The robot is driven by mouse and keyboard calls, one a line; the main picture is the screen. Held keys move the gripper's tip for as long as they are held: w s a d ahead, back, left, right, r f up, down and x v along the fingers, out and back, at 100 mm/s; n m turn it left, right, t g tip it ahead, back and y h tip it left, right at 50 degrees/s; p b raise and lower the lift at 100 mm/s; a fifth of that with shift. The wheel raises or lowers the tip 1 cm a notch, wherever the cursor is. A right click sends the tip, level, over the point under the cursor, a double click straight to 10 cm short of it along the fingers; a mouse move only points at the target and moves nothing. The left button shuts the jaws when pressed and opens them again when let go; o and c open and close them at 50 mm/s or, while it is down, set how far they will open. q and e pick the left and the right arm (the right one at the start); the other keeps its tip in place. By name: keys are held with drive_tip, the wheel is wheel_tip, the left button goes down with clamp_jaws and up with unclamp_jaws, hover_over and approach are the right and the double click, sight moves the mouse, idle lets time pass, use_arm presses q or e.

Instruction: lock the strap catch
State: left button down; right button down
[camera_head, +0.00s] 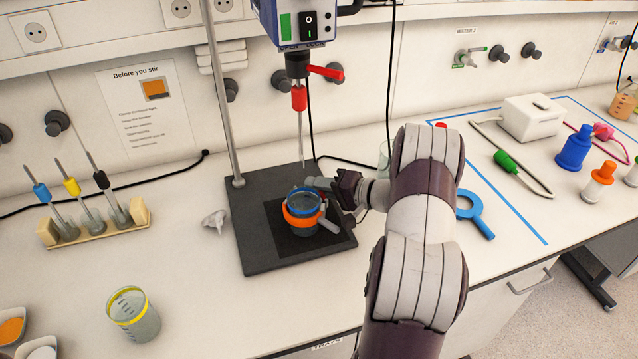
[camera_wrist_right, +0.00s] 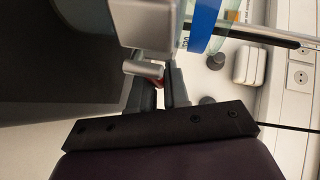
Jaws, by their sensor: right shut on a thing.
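A glass beaker (camera_head: 304,199) with a blue band stands on the dark base plate (camera_head: 262,256) of the stirrer stand. An orange strap (camera_head: 299,220) goes around it, and a grey rod-like part (camera_head: 329,226) sticks out at its right front. My right gripper (camera_head: 326,185) reaches in from the right at the beaker's back right side. In the wrist view its fingers (camera_wrist_right: 160,92) are shut on a small red piece (camera_wrist_right: 158,83) that looks like part of the strap catch. A grey cylinder (camera_wrist_right: 141,68) lies beside them. The catch is mostly hidden by the fingers. My left gripper is out of view.
The stirrer (camera_head: 297,27) with its red chuck (camera_head: 299,97) and thin shaft hangs above the beaker. A metal post (camera_head: 221,95) stands at the left.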

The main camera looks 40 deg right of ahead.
drive_tip(key=c, duration=1.3)
unclamp_jaws()
drive_tip(key=shift+o, duration=0.2)
drive_tip(key=v, duration=1.2)
drive_tip(key=shift+s, duration=0.35)
drive_tip(key=shift+r, duration=0.1)
